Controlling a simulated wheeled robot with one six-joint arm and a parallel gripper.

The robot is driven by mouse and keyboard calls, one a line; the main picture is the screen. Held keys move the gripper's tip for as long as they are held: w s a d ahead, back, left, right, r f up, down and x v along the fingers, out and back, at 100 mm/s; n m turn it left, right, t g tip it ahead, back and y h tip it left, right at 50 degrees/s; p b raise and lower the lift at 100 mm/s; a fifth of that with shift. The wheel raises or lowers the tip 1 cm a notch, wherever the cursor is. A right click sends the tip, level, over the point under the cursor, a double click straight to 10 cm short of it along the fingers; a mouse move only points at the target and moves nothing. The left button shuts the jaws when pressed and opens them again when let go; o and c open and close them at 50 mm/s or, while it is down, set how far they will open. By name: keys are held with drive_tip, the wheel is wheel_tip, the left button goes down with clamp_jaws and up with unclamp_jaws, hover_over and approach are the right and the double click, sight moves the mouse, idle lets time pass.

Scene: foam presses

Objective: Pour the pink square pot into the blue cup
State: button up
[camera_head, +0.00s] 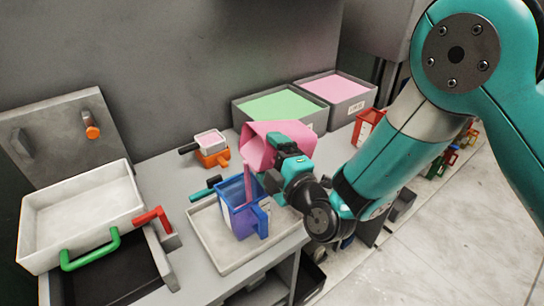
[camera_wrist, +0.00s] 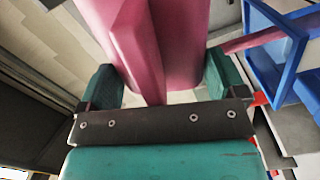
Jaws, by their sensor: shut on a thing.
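The pink square pot (camera_head: 264,143) is tilted high over the blue cup (camera_head: 238,215). My gripper (camera_head: 287,160) is shut on the pot. In the wrist view my gripper (camera_wrist: 160,85) has its teal fingers on either side of the pink pot (camera_wrist: 180,35). A pink stream (camera_head: 248,185) runs down from the pot into the cup. The pot's inside is hidden.
The grey tray (camera_head: 216,250) lies on the bench. A small pot on an orange-handled stand (camera_head: 212,150) is behind it. Bins of green (camera_head: 280,105) and pink (camera_head: 335,88) material stand at the back. A white press tray (camera_head: 80,215) is at left.

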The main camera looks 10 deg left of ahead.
drive_tip(key=shift+s+a+f+n, duration=0.15)
drive_tip(key=shift+f+n, duration=0.55)
drive_tip(key=shift+n, duration=0.1)
drive_tip(key=shift+f, duration=0.25)
drive_tip(key=shift+f+n, duration=0.1)
drive_tip(key=shift+n, duration=0.2)
drive_tip(key=shift+s+a+f+n+p, duration=0.2)
drive_tip(key=shift+n+p, duration=0.4)
drive_tip(key=shift+p, duration=0.35)
drive_tip(key=shift+s+a+f+n+p, duration=0.1)
drive_tip(key=shift+s+f+n+p, duration=0.1)
drive_tip(key=shift+n+p, duration=0.6)
